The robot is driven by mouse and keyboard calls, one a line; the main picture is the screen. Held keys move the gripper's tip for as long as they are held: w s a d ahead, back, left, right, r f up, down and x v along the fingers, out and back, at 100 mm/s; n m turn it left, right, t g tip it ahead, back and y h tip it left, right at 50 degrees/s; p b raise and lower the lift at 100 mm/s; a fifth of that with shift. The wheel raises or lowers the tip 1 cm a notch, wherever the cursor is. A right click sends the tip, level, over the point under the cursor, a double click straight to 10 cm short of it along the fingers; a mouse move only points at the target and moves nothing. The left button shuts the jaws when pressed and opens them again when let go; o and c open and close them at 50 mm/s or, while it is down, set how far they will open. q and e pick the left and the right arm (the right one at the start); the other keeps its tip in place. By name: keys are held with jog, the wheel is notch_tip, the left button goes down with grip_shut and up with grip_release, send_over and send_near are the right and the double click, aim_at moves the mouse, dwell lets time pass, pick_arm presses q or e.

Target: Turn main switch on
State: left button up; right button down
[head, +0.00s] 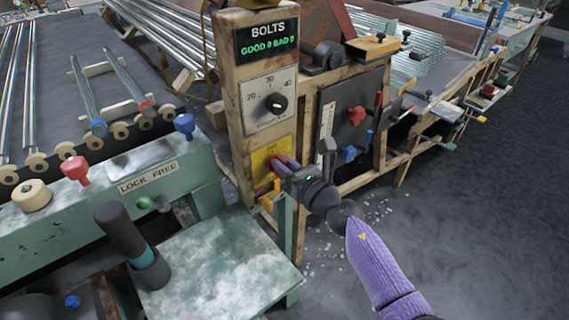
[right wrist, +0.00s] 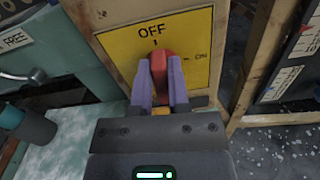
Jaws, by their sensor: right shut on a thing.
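The main switch is a red handle (right wrist: 159,66) on a yellow plate (right wrist: 198,35) marked OFF at the top and ON at the right. The handle stands about upright, with its top just below the OFF mark. In the head view the yellow plate (head: 260,155) sits low on the wooden post. My right gripper (right wrist: 159,88) has its two purple fingers shut on the red handle, one on each side. In the head view my right gripper (head: 281,168) reaches the plate from the right and hides part of the handle. My left gripper is not in view.
Above the plate are a dial (head: 270,100) and a BOLTS display (head: 266,38). A green bench (head: 215,265) with a dark cylinder (head: 124,235) stands at lower left. A dark panel (head: 350,120) with red and blue knobs is right of the post.

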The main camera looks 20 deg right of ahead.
jog(key=m, duration=0.5)
jog(key=d+f+m+p, duration=0.1)
jog(key=m, duration=0.5)
jog(key=m+p, duration=0.1)
jog(key=m, duration=0.4)
jog(key=shift+w+d+f+m, duration=0.2)
jog(key=shift+w+f+m, duration=0.05)
jog(key=shift+f+m, duration=0.05)
dwell(0.4)
